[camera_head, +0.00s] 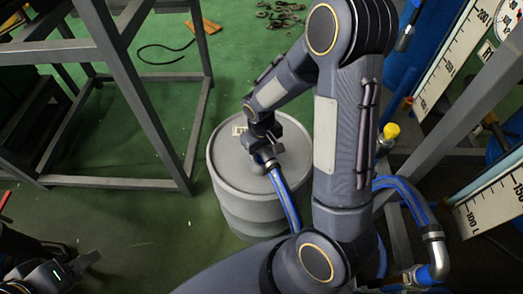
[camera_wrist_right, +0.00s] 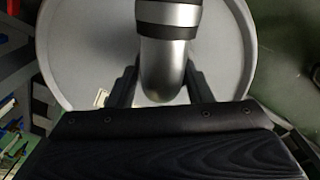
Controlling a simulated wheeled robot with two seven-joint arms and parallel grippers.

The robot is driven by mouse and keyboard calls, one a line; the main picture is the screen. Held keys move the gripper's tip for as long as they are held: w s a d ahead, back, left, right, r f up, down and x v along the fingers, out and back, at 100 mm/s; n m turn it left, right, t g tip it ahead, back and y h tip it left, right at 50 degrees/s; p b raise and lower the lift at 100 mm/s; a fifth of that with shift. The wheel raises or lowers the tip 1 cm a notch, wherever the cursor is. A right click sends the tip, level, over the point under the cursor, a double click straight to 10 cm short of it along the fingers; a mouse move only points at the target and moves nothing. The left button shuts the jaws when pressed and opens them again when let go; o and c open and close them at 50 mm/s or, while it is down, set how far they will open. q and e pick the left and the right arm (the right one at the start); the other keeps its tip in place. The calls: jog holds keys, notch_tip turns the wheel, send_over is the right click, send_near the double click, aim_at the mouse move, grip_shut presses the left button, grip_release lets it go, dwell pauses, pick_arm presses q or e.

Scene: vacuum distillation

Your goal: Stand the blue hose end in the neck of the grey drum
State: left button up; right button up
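The grey drum (camera_head: 228,178) stands upright on the green floor, left of my right arm in the head view. The blue hose (camera_head: 287,203) ends in a silver metal elbow (camera_head: 265,161), seen over the drum top. My right gripper (camera_head: 266,147) is at this elbow. In the right wrist view the elbow (camera_wrist_right: 165,70) sits between both dark fingers, which appear closed against its sides, with the drum top (camera_wrist_right: 85,55) behind. The drum's neck is hidden, so I cannot tell whether the hose end is in it. My left gripper (camera_head: 82,264) is low at the left, away from the drum; its opening is unclear.
A grey metal frame (camera_head: 150,115) stands left of the drum. At the right are a yellow cap (camera_head: 391,131), another blue hose with a metal elbow (camera_head: 433,240), and scale panels (camera_head: 490,205). A black cable (camera_head: 165,55) lies on the floor.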

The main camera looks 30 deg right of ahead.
jog(key=shift+s+a+f, duration=0.1)
jog(key=shift+a, duration=0.35)
notch_tip(320, 180, up, 7)
jog(key=shift+d+f+p, duration=0.1)
jog(key=shift+d+p, duration=0.05)
jog(key=shift+p, duration=0.5)
jog(key=shift+d+r, duration=0.1)
jog(key=shift+r, duration=0.45)
jog(key=shift+r, duration=0.25)
jog(key=s+a+r+t+y+p, duration=0.1)
jog(key=s+r+t+p, duration=0.1)
jog(key=s+r, duration=0.3)
jog(key=s+a+r+m+t+y+p, duration=0.1)
jog(key=s+r+p, duration=0.3)
jog(key=r, duration=0.6)
jog(key=s+a+r+m+t+y+p, duration=0.1)
jog(key=s+a+r+t+y+p, duration=0.1)
jog(key=s+r, duration=0.5)
jog(key=shift+s+a+r+t+p, duration=0.15)
jog(key=shift+s+r+t+p, duration=0.25)
jog(key=shift+p, duration=0.5)
